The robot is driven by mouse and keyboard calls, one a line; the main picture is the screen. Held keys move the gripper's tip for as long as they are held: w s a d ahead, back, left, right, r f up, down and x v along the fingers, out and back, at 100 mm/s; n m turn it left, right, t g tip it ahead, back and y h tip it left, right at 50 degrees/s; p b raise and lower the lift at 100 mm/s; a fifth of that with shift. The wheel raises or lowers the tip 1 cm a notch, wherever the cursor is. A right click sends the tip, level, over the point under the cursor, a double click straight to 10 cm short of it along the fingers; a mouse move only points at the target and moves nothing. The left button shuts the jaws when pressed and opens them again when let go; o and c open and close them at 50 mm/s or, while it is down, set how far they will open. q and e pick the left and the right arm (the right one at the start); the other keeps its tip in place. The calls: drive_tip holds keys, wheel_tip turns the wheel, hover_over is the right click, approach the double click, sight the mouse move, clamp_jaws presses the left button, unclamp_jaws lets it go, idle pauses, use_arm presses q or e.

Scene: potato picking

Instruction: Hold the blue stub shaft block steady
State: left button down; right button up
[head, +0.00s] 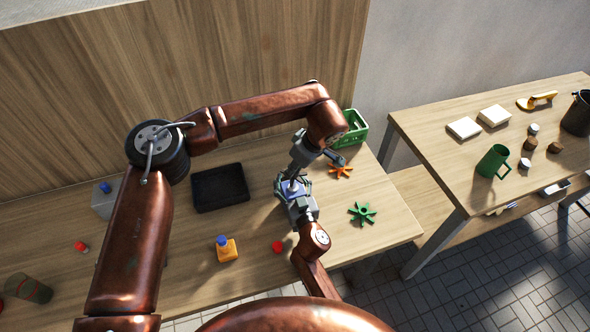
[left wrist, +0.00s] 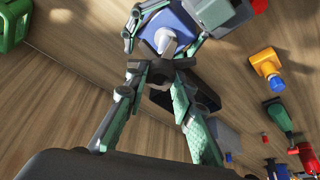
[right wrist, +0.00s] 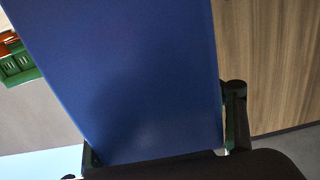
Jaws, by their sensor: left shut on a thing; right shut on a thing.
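The blue stub shaft block (head: 292,188) is above the table, with a pale stub shaft on its face. In the right wrist view the block (right wrist: 120,75) fills most of the picture between my right fingers. My right gripper (head: 298,204) is shut on it. My left gripper (head: 295,173) comes down from above, close to the shaft. In the left wrist view the block (left wrist: 172,32) and its shaft lie just beyond my left fingertips (left wrist: 160,72).
A second table (head: 440,150) with a green mug (head: 493,160) stands right.

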use_arm(q)
drive_tip(key=shift+r, duration=0.15)
idle(0.5)
wheel_tip(320, 180, up, 7)
idle(0.8)
use_arm(e)
drive_tip(key=o, duration=2)
drive_tip(key=shift+c, duration=0.2)
drive_tip(key=shift+o, duration=0.5)
drive_tip(key=o, duration=0.3)
drive_tip(key=shift+o, duration=0.2)
drive_tip(key=shift+s, duration=0.1)
